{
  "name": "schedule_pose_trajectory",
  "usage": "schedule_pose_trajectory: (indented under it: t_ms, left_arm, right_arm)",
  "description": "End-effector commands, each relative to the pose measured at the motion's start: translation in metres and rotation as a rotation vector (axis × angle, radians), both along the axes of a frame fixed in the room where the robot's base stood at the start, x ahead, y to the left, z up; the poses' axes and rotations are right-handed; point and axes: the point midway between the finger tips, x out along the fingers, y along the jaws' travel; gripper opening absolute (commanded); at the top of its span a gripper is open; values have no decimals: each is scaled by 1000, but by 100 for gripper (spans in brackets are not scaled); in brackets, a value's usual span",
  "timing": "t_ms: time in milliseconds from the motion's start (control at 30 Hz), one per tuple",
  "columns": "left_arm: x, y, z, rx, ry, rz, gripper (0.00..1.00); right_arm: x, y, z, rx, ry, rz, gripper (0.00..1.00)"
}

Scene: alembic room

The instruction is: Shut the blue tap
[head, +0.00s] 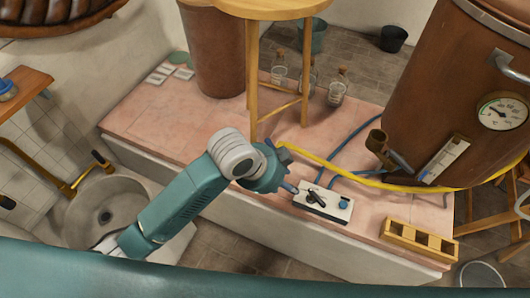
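A small white panel (322,204) lies on the pink tiled platform right of centre in the head view. It carries a black lever-like part (315,198) and a round blue knob (343,205), the only blue tap-like part I can make out. The knob's turn position is too small to read. My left arm comes in from the lower left, and its gripper (291,187) is just left of the panel, apart from the blue knob. Its fingers are small and partly hidden by the wrist, so their opening is unclear. My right gripper is out of view.
A yellow hose (340,174) and a blue hose (352,138) run behind the panel. A large brown vessel (430,90) with a gauge stands at right. A wooden rack (419,242) lies at the platform's front edge. Glass bottles (338,87) and a wooden stool (268,9) stand behind.

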Motion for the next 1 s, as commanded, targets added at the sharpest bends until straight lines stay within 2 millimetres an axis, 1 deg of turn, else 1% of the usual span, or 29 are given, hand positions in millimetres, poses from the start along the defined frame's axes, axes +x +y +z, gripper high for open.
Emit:
schedule_pose_trajectory:
  t_ms: [33, 133, 233, 400, 500, 600, 700, 767, 867, 1000]
  left_arm:
    - [9, -7, 14, 16, -19, -85, 42]
    - [22, -12, 26, 85, -49, -272, 42]
    - [37, -9, 41, 167, -73, -452, 42]
    - [66, 17, 74, 304, -80, -697, 42]
    - [79, 33, 92, 353, -73, -779, 42]
    - [86, 43, 104, 379, -69, -825, 42]
    - [88, 47, 108, 388, -63, -845, 42]
    - [89, 47, 105, 389, -61, -849, 42]
    - [89, 44, 93, 387, -60, -850, 42]
    - [92, 40, 68, 387, -59, -848, 42]
  right_arm:
    - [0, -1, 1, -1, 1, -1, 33]
    - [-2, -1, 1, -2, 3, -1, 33]
    - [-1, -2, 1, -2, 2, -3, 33]
    - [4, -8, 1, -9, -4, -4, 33]
    - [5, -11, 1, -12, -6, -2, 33]
    - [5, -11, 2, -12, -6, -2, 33]
    - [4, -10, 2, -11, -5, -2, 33]
    - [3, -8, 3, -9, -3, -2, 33]
    - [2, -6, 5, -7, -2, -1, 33]
    - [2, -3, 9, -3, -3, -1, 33]
